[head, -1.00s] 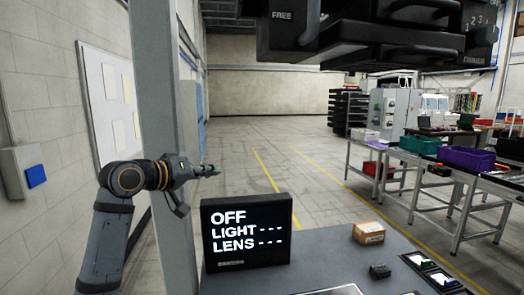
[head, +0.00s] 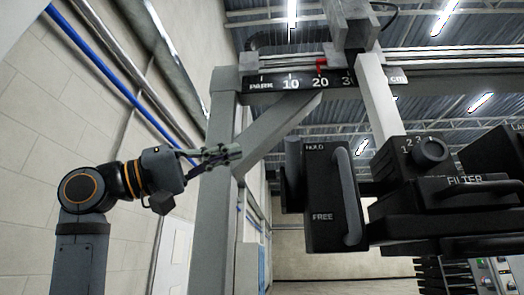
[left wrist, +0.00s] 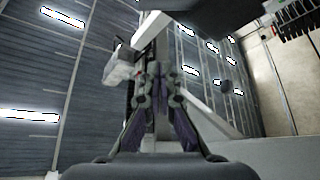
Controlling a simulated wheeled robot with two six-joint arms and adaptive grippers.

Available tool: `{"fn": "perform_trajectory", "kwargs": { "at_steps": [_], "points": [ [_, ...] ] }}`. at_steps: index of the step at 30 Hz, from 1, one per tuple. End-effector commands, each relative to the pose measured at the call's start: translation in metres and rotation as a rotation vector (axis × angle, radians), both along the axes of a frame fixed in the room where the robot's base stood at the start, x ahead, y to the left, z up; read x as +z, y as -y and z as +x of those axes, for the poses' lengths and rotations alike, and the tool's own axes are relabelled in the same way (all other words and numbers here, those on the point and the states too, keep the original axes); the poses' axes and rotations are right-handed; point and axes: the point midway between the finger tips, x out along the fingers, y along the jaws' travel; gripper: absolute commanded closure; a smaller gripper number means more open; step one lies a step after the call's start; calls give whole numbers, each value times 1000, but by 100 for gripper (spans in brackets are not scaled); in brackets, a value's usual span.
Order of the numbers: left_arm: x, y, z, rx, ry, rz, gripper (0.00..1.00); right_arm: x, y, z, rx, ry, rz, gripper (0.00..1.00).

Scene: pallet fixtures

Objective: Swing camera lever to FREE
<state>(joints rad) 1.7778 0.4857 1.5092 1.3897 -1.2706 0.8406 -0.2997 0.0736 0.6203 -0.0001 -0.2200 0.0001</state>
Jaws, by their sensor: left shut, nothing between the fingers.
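The camera unit (head: 322,222) is a black box hanging at the right of centre in the head view. Its face carries a label that looks like HOLD near the top and FREE near the bottom. A curved dark handle (head: 349,195) runs down its right side, and a dark upright cylinder (head: 293,170) stands at its left edge. I cannot tell for sure which is the lever. My left gripper (head: 237,155) is shut and empty, left of the unit and apart from it. Its fingers (left wrist: 153,82) also show in the left wrist view. My right gripper is out of view.
A grey post (head: 212,200) with a diagonal brace (head: 280,130) stands by my left gripper. A scale rail (head: 300,82) with a red pointer (head: 320,66) runs above. A black unit with a numbered knob (head: 431,152) and a FILTER label hangs at the right.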

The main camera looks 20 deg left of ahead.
Motion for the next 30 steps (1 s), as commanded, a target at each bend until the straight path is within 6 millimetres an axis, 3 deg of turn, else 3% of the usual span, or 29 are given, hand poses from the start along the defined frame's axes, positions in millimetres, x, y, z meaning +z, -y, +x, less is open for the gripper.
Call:
{"fn": "perform_trajectory", "kwargs": {
  "at_steps": [14,21,30],
  "points": [
    [44,72,51,-3,-2,1,100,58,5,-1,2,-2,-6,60],
    [14,82,35,3,2,1,100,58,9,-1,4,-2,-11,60],
    [7,85,30,1,0,1,100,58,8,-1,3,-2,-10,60]
  ]
}}
